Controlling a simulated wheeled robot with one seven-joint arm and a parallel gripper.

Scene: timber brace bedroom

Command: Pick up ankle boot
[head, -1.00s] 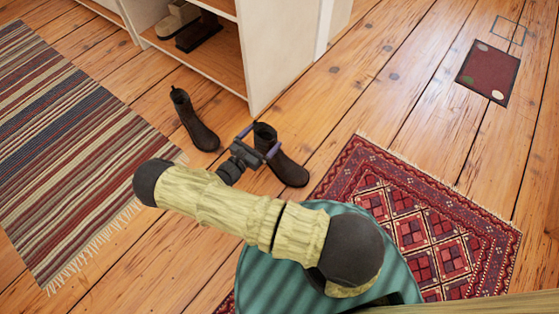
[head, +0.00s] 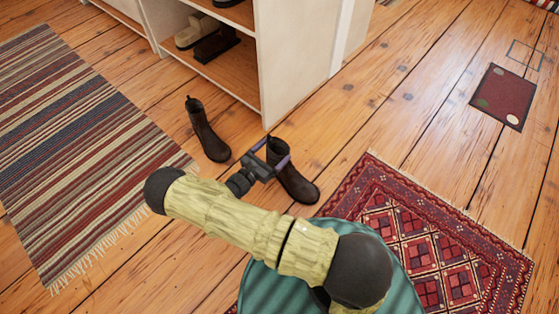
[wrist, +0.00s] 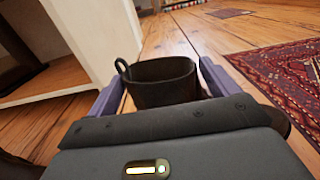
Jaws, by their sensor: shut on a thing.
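Two dark ankle boots stand upright on the wooden floor in front of a white shelf unit. My gripper (head: 272,155) is at the right boot (head: 293,176), with its purple fingers on either side of the shaft, shut on it. In the wrist view the boot's open top and pull loop (wrist: 163,82) show between the fingers (wrist: 160,88); its toe is mostly hidden behind the gripper body. The left boot (head: 206,131) stands apart, a little to the left. Whether the held boot is clear of the floor I cannot tell.
The white shelf unit (head: 290,66) stands close behind the boots, with shoes (head: 205,42) on its shelf. A striped rug (head: 80,140) lies left, a red patterned rug (head: 430,235) right. A small dark red mat (head: 501,97) lies far right. Bare floor is between.

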